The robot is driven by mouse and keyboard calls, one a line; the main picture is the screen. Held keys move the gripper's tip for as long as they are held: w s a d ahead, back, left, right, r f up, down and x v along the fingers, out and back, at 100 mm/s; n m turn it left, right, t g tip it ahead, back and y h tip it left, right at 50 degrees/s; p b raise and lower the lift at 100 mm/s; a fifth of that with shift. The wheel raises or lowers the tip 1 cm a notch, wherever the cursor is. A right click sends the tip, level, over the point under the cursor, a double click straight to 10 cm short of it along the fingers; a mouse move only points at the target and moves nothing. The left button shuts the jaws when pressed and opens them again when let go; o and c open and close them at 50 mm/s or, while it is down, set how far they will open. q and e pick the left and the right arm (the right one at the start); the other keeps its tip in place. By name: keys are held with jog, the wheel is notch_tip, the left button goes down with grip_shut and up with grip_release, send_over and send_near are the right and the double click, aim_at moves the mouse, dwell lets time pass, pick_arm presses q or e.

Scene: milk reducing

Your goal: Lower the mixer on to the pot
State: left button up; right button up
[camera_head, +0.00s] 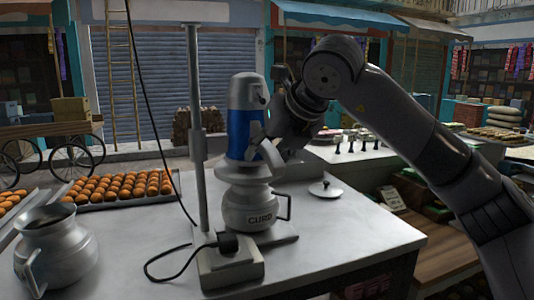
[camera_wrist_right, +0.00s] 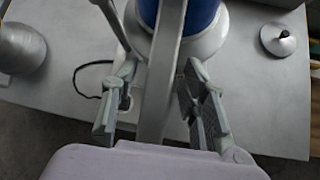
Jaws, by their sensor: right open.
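The mixer (camera_head: 243,133) has a blue and silver body and stands upright over the white pot (camera_head: 248,214), which is marked CURD. A pale flared part sits between them; I cannot tell whether the mixer touches the pot. The blue body also shows in the right wrist view (camera_wrist_right: 203,15). My right gripper (camera_head: 268,150) is at the right side of the mixer. In the wrist view its fingers (camera_wrist_right: 157,105) are apart, on either side of a grey bar (camera_wrist_right: 160,80) that runs between them. Its fingertips are partly hidden in the head view. My left gripper is not in view.
A metal pole (camera_head: 197,140) on a base with a black plug and cable stands left of the mixer. A silver jug (camera_head: 58,255) and a tray of orange sweets (camera_head: 120,188) are at left. A small lid (camera_head: 326,189) lies right of the pot.

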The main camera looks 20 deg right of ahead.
jog(key=v, duration=1.1)
jog(key=shift+s+r, duration=0.3)
